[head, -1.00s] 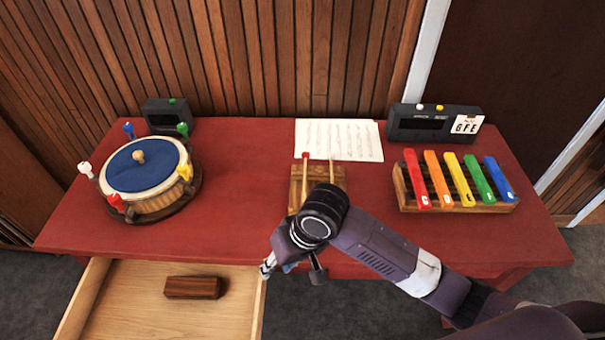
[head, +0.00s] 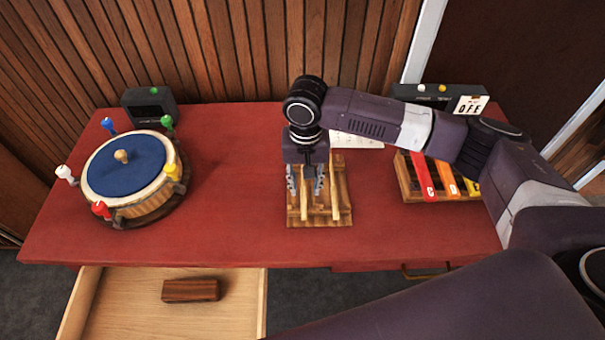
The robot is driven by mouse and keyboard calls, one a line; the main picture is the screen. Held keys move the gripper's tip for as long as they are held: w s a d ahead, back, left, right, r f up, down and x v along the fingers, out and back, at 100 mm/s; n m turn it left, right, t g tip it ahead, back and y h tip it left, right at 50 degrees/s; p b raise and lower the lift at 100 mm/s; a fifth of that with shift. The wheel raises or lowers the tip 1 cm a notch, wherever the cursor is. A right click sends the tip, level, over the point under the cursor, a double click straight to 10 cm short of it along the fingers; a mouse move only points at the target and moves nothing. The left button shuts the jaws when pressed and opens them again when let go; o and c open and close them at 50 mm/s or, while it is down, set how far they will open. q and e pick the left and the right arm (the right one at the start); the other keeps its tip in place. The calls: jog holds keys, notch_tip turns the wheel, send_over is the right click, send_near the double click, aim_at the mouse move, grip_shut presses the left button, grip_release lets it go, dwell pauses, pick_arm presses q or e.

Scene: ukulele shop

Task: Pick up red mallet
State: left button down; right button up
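The wooden mallet stand (head: 320,219) sits at the middle of the red table, with two light wooden mallet handles lying on it. The left handle (head: 305,203) belongs to the red mallet; its red head is hidden behind my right gripper. The other handle (head: 335,200) lies to its right. My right gripper (head: 306,190) points down over the stand, its fingers open and apart, one on each side of the left handle as seen from above. I cannot tell whether they touch it. My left gripper is not in view.
A blue-topped drum (head: 133,172) with coloured pegs stands at left. A coloured-bar xylophone (head: 424,172) is at right, partly behind my arm. Dark boxes (head: 149,107) (head: 440,93) stand at the back. An open drawer (head: 225,311) holds a brown block (head: 190,290).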

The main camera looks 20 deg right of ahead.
aim_at(304, 197)
notch_tip(304, 197, down, 5)
jog(key=shift+w+a+r+p, duration=0.1)
jog(key=shift+a+r+p, duration=0.05)
jog(key=shift+p, duration=0.3)
grip_shut()
